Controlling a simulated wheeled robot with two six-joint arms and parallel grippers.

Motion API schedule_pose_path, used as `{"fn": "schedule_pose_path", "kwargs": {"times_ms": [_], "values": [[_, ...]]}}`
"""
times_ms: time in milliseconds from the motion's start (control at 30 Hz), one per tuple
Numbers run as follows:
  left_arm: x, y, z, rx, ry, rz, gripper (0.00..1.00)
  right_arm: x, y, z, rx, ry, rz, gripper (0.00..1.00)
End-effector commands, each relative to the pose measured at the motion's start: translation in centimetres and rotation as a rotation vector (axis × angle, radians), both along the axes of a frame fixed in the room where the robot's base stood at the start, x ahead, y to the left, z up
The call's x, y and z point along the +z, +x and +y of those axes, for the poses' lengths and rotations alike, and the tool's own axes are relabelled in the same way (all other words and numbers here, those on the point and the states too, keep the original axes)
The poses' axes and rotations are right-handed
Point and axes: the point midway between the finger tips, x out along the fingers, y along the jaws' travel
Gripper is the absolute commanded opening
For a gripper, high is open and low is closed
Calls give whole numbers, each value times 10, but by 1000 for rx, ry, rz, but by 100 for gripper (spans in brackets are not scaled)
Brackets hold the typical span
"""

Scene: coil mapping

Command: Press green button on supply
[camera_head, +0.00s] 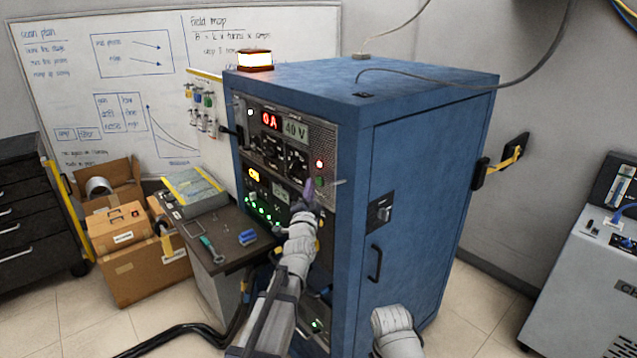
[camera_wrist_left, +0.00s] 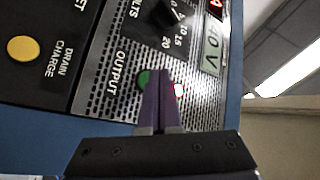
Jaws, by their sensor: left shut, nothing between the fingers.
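The supply is a tall blue cabinet (camera_head: 430,140) with a dark front panel. Its upper panel has a red "0 A" display (camera_head: 270,121) and a "40 V" display (camera_head: 295,130). The green button (camera_head: 319,182) is at the panel's right side, below a small red light (camera_head: 319,164). In the left wrist view the green button (camera_wrist_left: 143,78) is beside the "OUTPUT" label, partly covered by the fingers. My left gripper (camera_head: 309,190) is shut and empty in front of the panel, its fingertips at the button. I cannot tell whether they touch it. My right gripper is out of view.
A yellow "DRAIN CHARGE" button (camera_wrist_left: 23,48) is on the neighbouring panel. A dark bench (camera_head: 228,236) with tools and a blue block stands left of the cabinet. Cardboard boxes (camera_head: 140,270) are farther left. A grey machine (camera_head: 585,285) stands at the right, with free floor between.

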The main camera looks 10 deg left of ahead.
Motion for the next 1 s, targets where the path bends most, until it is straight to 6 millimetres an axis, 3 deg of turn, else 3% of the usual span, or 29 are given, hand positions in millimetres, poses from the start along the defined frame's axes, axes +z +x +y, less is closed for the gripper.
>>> {"fn": "schedule_pose_path", "kwargs": {"times_ms": [1000], "values": [[0,7,-6,0,0,0,0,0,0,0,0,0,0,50]]}}
